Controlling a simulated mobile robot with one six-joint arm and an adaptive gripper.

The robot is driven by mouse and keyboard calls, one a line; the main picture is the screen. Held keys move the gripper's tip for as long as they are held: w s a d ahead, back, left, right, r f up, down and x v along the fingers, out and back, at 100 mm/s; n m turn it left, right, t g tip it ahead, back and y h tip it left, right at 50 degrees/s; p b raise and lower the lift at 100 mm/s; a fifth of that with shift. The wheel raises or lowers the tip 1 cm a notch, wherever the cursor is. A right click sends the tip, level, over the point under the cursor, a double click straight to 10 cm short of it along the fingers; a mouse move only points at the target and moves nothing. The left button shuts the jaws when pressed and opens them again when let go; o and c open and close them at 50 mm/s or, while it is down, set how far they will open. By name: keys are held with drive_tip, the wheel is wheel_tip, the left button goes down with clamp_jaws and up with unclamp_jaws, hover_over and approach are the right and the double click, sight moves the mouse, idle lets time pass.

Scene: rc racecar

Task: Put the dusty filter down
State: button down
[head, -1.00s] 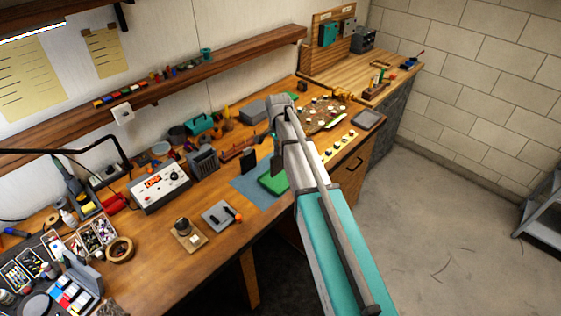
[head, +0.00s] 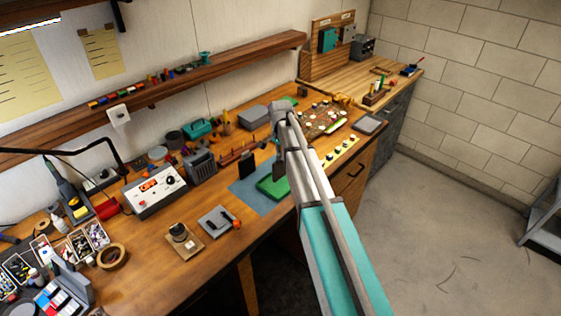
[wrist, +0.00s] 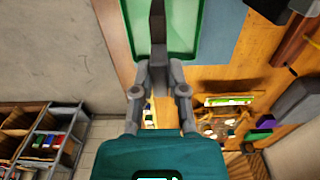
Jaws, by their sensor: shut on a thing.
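My gripper (wrist: 158,90) is shut on a thin dark grey piece (wrist: 157,22), which I take to be the dusty filter. The piece is seen edge-on, so I cannot see dust on it. It reaches up in the wrist view across a green tray (wrist: 190,20). In the head view the tray (head: 272,187) lies on a blue mat (head: 243,194) near the bench's front edge. My arm hides most of my gripper and the tray's right part there. I cannot tell whether the piece touches the tray.
A black upright block (head: 247,164) stands behind the tray. A brown board with small parts (head: 318,120) lies behind my arm. Bare wood shows at the bench's front left.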

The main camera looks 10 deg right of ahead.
drive_tip(key=shift+f, duration=0.1)
drive_tip(key=shift+w+d+f+b, duration=0.15)
drive_tip(key=shift+w+f+b, duration=0.25)
drive_tip(key=shift+f+b, duration=1.55)
drive_tip(key=shift+b, duration=0.05)
drive_tip(key=shift+f, duration=0.1)
drive_tip(key=c, duration=0.7)
unclamp_jaws()
drive_tip(key=shift+o, duration=0.2)
wheel_tip(320, 180, up, 12)
drive_tip(key=p, duration=1.2)
drive_tip(key=shift+r, duration=0.2)
